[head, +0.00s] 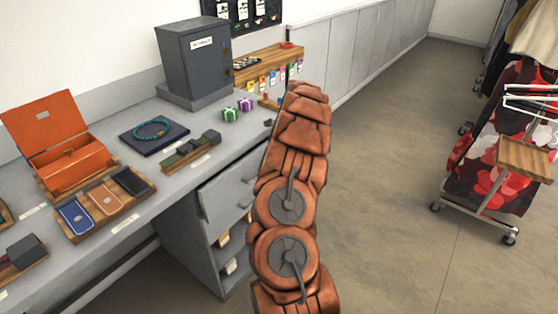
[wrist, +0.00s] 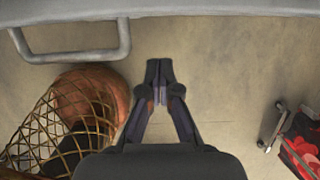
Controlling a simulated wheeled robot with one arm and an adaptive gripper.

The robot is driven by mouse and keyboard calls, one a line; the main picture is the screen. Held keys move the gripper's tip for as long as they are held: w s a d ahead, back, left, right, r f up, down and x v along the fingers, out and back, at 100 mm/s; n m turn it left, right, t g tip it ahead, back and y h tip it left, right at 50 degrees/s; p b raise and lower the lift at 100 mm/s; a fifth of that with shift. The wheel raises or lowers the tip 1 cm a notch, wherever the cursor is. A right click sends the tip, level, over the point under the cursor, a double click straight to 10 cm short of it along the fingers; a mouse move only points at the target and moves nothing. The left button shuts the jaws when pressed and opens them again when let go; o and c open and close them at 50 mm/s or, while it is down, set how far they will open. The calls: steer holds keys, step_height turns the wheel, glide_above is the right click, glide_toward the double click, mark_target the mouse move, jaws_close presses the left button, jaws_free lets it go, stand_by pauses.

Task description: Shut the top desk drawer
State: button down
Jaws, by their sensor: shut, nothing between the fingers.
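The grey top desk drawer (head: 229,187) is under the desk's front edge in the head view, left of my arm. How far it stands out is hard to tell, as my arm covers its right part. In the wrist view a grey front edge (wrist: 220,10) runs along the top, with a grey bar handle (wrist: 78,57) at upper left. My gripper (wrist: 160,80) is shut and empty over bare floor, below and right of the handle in the picture, apart from it. In the head view my gripper is hidden behind my copper arm.
The grey desktop (head: 205,167) holds an orange box (head: 70,160), a dark cabinet (head: 195,60) and small gift boxes (head: 230,113). Open shelves with small items (head: 230,266) lie below the drawer. A clothes rack (head: 470,215) stands at right; the floor between is clear.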

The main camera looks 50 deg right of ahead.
steer(key=s+b+v, duration=0.1)
steer(key=b+v, duration=0.1)
steer(key=v, duration=0.6)
steer(key=s+f+t+b, duration=0.3)
steer(key=s+t+b, duration=0.25)
steer(key=b, duration=0.45)
steer(key=w+f, duration=0.7)
steer(key=w, duration=0.4)
steer(key=shift+w+a+t, duration=0.15)
steer(key=shift+a+t, duration=0.05)
steer(key=shift+t, duration=0.15)
steer(key=shift+w+p, duration=0.9)
steer(key=shift+w, duration=1.15)
steer(key=shift+w+a+r, duration=0.15)
steer(key=shift+w+a, duration=0.05)
steer(key=shift+w, duration=0.1)
